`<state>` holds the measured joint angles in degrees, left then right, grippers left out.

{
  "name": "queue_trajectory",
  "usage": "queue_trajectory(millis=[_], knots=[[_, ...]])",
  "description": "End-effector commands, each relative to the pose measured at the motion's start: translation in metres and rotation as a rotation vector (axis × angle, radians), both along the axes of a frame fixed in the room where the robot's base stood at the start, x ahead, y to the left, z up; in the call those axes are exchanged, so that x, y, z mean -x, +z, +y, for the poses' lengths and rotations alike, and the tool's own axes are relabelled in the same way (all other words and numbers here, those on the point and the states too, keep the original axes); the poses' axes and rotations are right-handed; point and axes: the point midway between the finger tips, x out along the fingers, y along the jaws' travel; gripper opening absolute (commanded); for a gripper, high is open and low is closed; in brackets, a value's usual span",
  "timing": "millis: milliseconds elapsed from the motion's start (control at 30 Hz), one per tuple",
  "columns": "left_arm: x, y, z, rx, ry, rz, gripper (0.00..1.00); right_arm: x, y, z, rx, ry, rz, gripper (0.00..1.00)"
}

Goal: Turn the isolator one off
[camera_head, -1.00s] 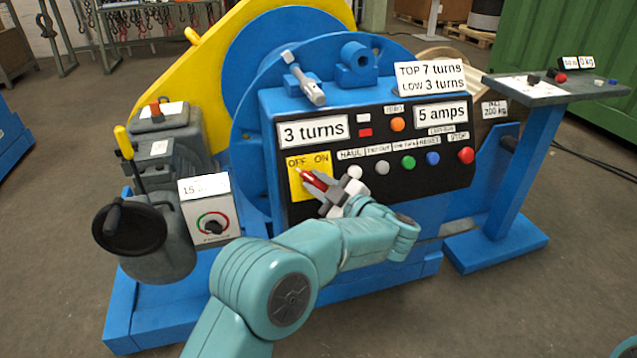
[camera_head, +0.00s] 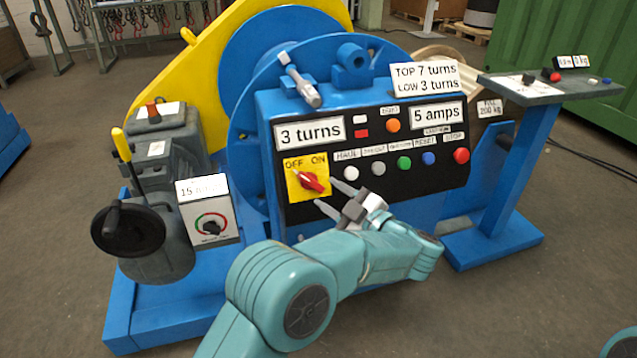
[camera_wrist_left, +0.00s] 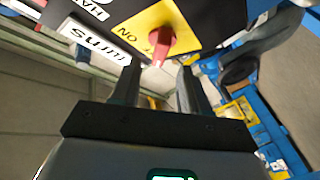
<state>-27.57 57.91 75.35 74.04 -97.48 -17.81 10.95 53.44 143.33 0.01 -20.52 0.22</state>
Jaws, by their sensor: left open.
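The isolator is a red knob (camera_head: 313,183) on a yellow plate (camera_head: 294,188) marked OFF and ON, at the left of the black panel. Its pale pointer tip is turned up and left, toward the OFF side. My left gripper (camera_head: 325,192) is open and empty, just right of and below the knob, apart from it. In the left wrist view the red knob (camera_wrist_left: 166,41) lies beyond the open fingers (camera_wrist_left: 158,68), and the ON mark shows on the yellow plate (camera_wrist_left: 142,22). The OFF mark cannot be made out there. My right gripper is out of view.
A row of buttons (camera_head: 404,163) runs right of the isolator, above my left arm. A "3 turns" display (camera_head: 310,132) sits above the plate. A box with a dial (camera_head: 211,222) stands at the left.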

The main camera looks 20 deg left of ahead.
Motion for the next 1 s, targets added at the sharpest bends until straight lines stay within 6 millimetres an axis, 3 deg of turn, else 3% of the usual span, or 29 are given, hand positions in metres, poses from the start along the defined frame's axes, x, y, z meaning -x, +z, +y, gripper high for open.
queue_trajectory(millis=[200,400,867,967,1000], knots=[[0.023,0.002,-0.039,-0.001,-0.002,-0.002,0.45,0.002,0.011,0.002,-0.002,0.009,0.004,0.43],[0.033,0.001,-0.054,0.0,0.001,-0.001,0.45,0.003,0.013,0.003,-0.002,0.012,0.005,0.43],[0.033,0.0,-0.054,-0.001,-0.001,0.0,0.45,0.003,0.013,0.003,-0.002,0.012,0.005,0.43],[0.022,-0.013,-0.045,-0.019,-0.054,0.023,0.45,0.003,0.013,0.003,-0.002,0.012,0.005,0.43],[0.013,-0.025,-0.038,-0.034,-0.106,0.046,0.45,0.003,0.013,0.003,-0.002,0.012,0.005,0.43]])
